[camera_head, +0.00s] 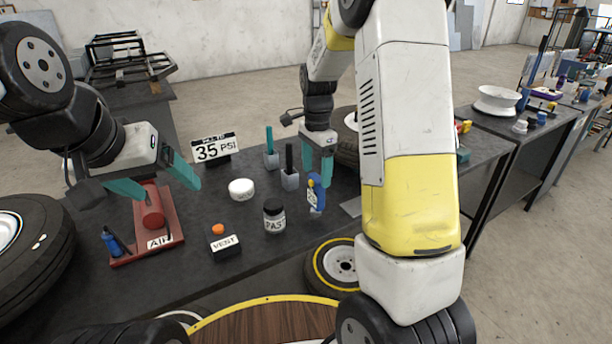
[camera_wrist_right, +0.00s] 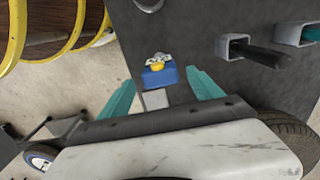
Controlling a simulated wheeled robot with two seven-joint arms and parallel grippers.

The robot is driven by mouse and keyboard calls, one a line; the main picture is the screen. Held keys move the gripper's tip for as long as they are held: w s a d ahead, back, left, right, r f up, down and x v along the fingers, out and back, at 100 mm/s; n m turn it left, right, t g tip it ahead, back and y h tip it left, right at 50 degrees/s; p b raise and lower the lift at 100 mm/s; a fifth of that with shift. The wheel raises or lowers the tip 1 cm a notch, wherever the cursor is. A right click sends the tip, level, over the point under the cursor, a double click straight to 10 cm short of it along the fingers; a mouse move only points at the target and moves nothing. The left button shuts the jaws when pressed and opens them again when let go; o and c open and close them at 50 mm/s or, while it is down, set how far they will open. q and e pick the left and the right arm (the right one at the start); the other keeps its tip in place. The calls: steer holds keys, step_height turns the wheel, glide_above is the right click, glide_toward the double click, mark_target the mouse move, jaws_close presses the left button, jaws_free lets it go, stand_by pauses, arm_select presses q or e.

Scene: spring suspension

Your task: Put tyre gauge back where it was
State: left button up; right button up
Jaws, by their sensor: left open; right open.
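The tyre gauge, which I take to be the small blue item with a pale and yellow top (camera_head: 316,193), is on the dark bench near its front edge. In the right wrist view the gauge (camera_wrist_right: 158,76) shows between my open fingertips. My right gripper (camera_head: 318,172) points down just above and behind it; contact cannot be told. My left gripper (camera_head: 171,190) is open and empty above the red tray (camera_head: 172,240) labelled AIR, which holds a red cylinder (camera_head: 153,208).
A 35 PSI sign (camera_head: 213,148), white tub (camera_head: 241,189), dark jar (camera_head: 274,216), labelled box with an orange knob (camera_head: 224,243) and two grey holders (camera_head: 290,180) with upright sticks stand on the bench. A grey square (camera_wrist_right: 154,99) lies beside the gauge. Tyres stand around.

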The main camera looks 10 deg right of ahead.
step_height(320, 180, up, 4)
steer(key=shift+s+r, duration=0.1)
steer(key=shift+r, duration=0.1)
steer(key=s+r+n+t, duration=0.2)
steer(key=s+r+n, duration=0.2)
steer(key=s, duration=0.4)
steer(key=s+a+r+n+t+y, duration=0.1)
steer(key=s+r+n, duration=0.3)
steer(key=s, duration=0.4)
steer(key=s+a+r+n+t+y, duration=0.1)
steer(key=s+r+n+t, duration=0.2)
steer(key=s+n, duration=0.3)
steer(key=shift+s+r+n, duration=0.3)
steer(key=shift+s+r, duration=0.1)
steer(key=shift+s, duration=0.65)
steer(key=shift+s, duration=0.1)
